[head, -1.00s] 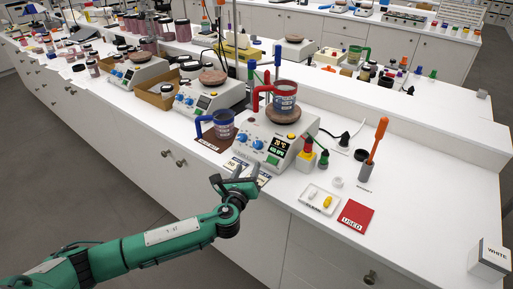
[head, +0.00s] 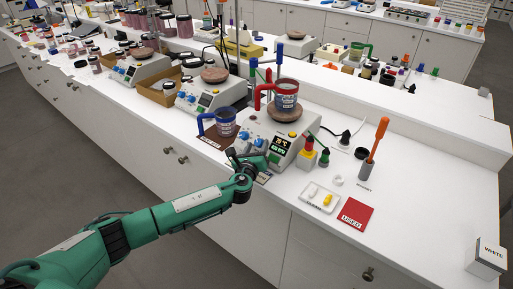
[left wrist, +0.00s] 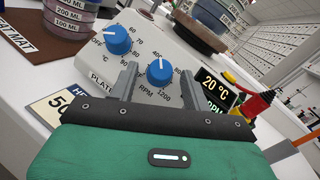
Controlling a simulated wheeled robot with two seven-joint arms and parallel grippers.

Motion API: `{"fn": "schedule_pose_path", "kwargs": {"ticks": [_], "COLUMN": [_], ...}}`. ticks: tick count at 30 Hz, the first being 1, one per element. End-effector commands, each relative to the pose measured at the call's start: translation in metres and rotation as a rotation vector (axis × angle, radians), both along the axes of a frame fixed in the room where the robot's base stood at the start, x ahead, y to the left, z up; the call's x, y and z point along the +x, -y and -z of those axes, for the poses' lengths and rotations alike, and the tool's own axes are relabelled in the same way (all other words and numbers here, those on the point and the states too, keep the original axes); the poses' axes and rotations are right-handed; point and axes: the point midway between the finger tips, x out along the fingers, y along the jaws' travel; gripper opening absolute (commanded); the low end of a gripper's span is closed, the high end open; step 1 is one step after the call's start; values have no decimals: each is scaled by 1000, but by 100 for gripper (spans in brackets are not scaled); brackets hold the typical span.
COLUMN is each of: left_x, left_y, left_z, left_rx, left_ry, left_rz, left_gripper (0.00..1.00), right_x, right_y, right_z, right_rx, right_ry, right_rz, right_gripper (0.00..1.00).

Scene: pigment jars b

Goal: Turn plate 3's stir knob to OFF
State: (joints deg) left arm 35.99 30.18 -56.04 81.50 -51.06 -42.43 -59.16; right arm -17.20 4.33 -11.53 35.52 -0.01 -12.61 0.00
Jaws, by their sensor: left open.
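The nearest hot plate (head: 285,125) is white, with two blue knobs and a lit display; in the left wrist view its printed name reads "PLATE" with the number hidden. Its stir knob (left wrist: 160,72), marked RPM, has its white line pointing roughly up, away from me. The heat knob (left wrist: 117,40), marked °C, is to its left. The display (left wrist: 215,90) reads 20 °C above a partly hidden RPM line. My left gripper (head: 248,158) is open at the plate's front; in the left wrist view its fingers (left wrist: 161,78) stand either side of the stir knob. Contact cannot be told. My right gripper is not in view.
A red-handled beaker (head: 286,95) stands on the plate's top. A blue-handled beaker (head: 225,122) stands on a brown mat to its left. A white tray (head: 320,197) and a red "USED" card (head: 356,213) lie further right.

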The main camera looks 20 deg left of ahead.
Motion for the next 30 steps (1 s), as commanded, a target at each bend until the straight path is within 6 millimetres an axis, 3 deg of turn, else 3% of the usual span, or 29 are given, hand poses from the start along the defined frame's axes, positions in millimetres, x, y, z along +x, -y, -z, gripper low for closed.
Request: {"fn": "schedule_pose_path", "kwargs": {"ticks": [2, 6, 9, 20, 30], "left_x": [0, 0, 0, -1, 0], "left_y": [0, 0, 0, 2, 7], "left_z": [0, 0, 0, -2, -6], "left_rx": [0, 0, 0, -40, -212], "left_ry": [0, 0, 0, -15, -78], "left_rz": [0, 0, 0, -42, -217], "left_gripper": [47, 19, 4, 4, 4], "right_x": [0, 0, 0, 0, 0], "right_y": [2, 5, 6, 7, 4], "right_z": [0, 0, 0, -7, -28], "right_rx": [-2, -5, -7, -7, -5], "right_ry": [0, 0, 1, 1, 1], "right_rz": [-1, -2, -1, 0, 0], "right_gripper": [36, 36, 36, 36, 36]}}
